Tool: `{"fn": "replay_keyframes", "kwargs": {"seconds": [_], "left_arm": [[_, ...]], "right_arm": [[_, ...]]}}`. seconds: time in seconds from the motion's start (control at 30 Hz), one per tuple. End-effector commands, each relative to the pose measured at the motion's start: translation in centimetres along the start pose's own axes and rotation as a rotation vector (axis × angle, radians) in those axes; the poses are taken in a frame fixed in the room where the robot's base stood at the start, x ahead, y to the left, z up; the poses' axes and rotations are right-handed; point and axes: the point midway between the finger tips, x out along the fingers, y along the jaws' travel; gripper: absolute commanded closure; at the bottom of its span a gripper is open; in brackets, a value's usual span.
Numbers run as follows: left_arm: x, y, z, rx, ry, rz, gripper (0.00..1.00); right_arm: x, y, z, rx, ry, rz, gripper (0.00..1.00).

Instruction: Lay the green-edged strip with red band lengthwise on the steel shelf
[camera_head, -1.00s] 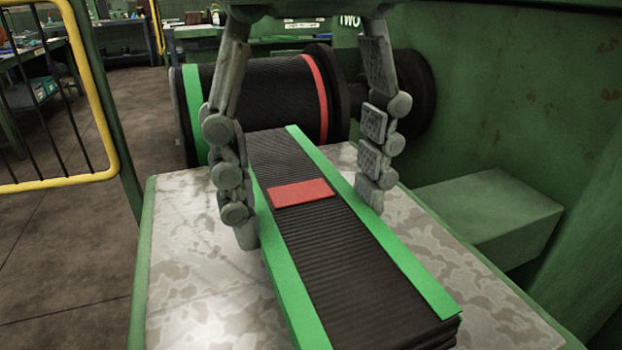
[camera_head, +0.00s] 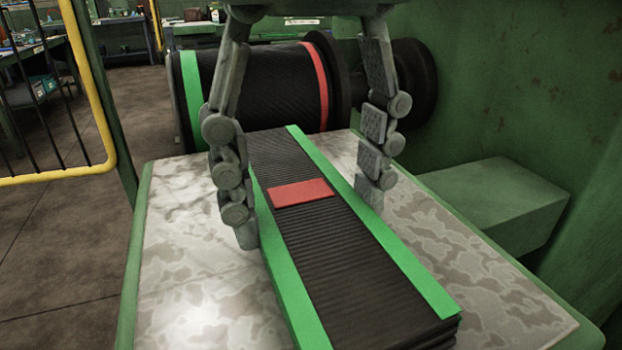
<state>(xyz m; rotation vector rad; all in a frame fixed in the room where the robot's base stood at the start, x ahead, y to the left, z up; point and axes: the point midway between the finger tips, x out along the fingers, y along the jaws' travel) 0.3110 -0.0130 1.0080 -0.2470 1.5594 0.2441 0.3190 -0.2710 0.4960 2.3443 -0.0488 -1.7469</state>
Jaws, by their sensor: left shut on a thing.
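The strip (camera_head: 345,247) is black and ribbed, with green long edges and a red band (camera_head: 301,193) across its far part. It runs from the upper middle to the lower right, and its near end shows stacked layers. My left gripper (camera_head: 305,214) comes from above with one finger on each side of the strip near the red band, shut on it. The strip is over a mottled grey metal top (camera_head: 195,260) with green sides; I cannot tell whether it touches this top, or whether this is the steel shelf. My right gripper is not in view.
A black roller (camera_head: 255,90) with a green and a red band lies behind the top. A green machine wall (camera_head: 520,80) with a green block (camera_head: 495,205) stands at the right. A yellow-framed guard (camera_head: 95,100) is at the left. Bare top shows on both sides of the strip.

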Motion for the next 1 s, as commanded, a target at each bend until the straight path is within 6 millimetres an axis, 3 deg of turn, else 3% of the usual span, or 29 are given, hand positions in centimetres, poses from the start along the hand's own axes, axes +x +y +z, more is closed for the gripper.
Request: {"fn": "replay_keyframes", "kwargs": {"seconds": [0.17,0.2,0.4,0.77,1.0], "left_arm": [[0.0,0.0,0.0,0.000,0.000,0.000,0.70],[0.0,0.0,0.0,0.000,0.000,0.000,0.39],[0.0,0.0,0.0,0.000,0.000,0.000,0.16],[-0.4,0.0,0.0,-0.001,0.000,-0.001,0.16],[-4.3,-0.1,0.0,-0.002,-0.003,-0.004,0.16]], "right_arm": [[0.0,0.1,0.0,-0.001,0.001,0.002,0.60],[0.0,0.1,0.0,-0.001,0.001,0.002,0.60],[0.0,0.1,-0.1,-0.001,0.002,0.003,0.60],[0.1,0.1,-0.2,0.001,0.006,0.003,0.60],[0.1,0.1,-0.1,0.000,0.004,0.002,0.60]]}}
